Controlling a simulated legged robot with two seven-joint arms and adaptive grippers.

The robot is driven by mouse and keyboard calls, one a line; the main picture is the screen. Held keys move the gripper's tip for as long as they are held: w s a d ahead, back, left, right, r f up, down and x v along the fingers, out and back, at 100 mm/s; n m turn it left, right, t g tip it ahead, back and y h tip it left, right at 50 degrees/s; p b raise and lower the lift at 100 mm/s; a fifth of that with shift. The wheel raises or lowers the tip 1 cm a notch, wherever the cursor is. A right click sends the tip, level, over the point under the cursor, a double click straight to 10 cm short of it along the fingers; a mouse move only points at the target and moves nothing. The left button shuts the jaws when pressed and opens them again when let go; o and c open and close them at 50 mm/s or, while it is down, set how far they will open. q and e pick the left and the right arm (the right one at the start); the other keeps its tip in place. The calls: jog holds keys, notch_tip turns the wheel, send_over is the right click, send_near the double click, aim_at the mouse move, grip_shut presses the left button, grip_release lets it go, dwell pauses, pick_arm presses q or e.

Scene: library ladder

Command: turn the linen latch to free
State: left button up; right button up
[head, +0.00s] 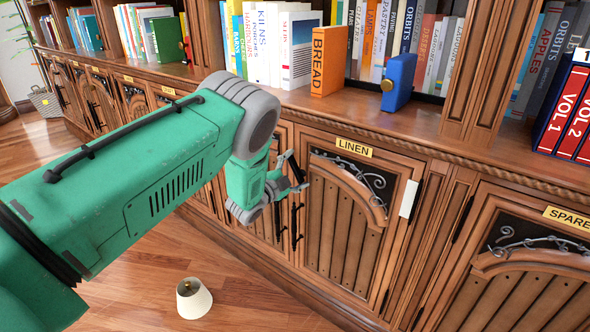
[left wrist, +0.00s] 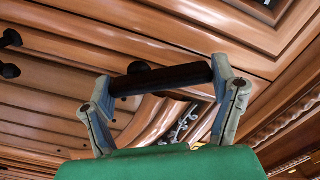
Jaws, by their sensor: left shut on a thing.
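The linen door (head: 340,232) is a carved wooden cabinet door under a yellow LINEN label (head: 354,148). My left gripper (head: 291,172) is at the upper left edge of this door. In the left wrist view, my left gripper (left wrist: 165,78) is shut on a dark bar-shaped latch (left wrist: 160,79), with one finger at each end of it. A dark round knob shows just behind the bar. In the head view the gripper hides part of the latch, so its exact angle is hard to tell. My right gripper is not in view.
A dark upright handle (head: 295,226) is just below the gripper. A pale plate (head: 409,198) is at the linen door's upper right. Books, including an orange BREAD book (head: 328,62), stand on the shelf above. A small lampshade-like object (head: 193,298) is on the open floor.

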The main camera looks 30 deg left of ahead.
pick_arm(q)
jog(key=m, duration=0.1)
jog(key=d+m, duration=0.1)
jog(key=m, duration=0.1)
jog(key=shift+m, duration=0.3)
jog(key=shift+s+d+f+m, duration=0.1)
jog(key=shift+d+m, duration=0.15)
jog(key=shift+m, duration=0.95)
jog(key=shift+d+f+m, duration=0.1)
jog(key=shift+m, duration=0.2)
jog(key=o, duration=1)
jog(key=shift+o, duration=0.5)
jog(key=s, duration=1.1)
jog(key=shift+s+a, duration=0.4)
jog(key=shift+a, duration=0.05)
